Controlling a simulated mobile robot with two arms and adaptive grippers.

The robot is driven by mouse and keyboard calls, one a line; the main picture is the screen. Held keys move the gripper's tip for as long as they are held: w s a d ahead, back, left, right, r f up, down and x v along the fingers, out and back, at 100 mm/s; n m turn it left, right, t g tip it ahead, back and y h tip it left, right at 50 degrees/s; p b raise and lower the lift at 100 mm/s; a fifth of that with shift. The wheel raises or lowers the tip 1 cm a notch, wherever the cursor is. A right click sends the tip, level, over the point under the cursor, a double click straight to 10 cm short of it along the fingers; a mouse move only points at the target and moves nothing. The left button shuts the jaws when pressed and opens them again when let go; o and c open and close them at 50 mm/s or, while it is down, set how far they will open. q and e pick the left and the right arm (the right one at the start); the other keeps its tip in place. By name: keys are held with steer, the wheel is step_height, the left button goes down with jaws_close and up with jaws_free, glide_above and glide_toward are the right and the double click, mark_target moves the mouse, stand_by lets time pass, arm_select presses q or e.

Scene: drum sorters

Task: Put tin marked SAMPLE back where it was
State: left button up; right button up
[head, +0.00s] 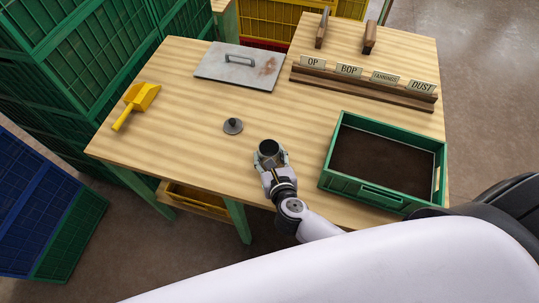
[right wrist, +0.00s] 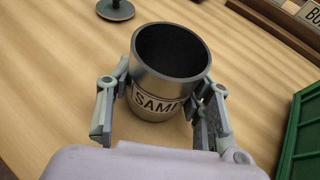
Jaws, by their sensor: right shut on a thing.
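My right gripper (right wrist: 163,100) is shut on the tin, one finger on each side. In the head view the tin (head: 268,150) is upright near the front edge of the table, in my right gripper (head: 270,158). I cannot tell whether it touches the table. A round dark lid with a knob (head: 233,126) lies on the table to its left. My left gripper is not in view.
A green crate of dark brown material (head: 370,189) stands right of the tin. A yellow scoop (head: 136,104) lies at the left. A metal plate with a handle (head: 240,66) lies at the back. A wooden label rack (head: 362,89) stands behind the crate.

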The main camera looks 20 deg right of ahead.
steer(key=shift+f, duration=0.2)
steer(key=o, duration=1.2)
steer(key=shift+c, duration=0.2)
steer(key=shift+r, duration=0.25)
steer(key=b+v, duration=0.1)
steer(key=v, duration=1.1)
steer(key=shift+b, duration=0.4)
steer(key=shift+s+f, duration=0.1)
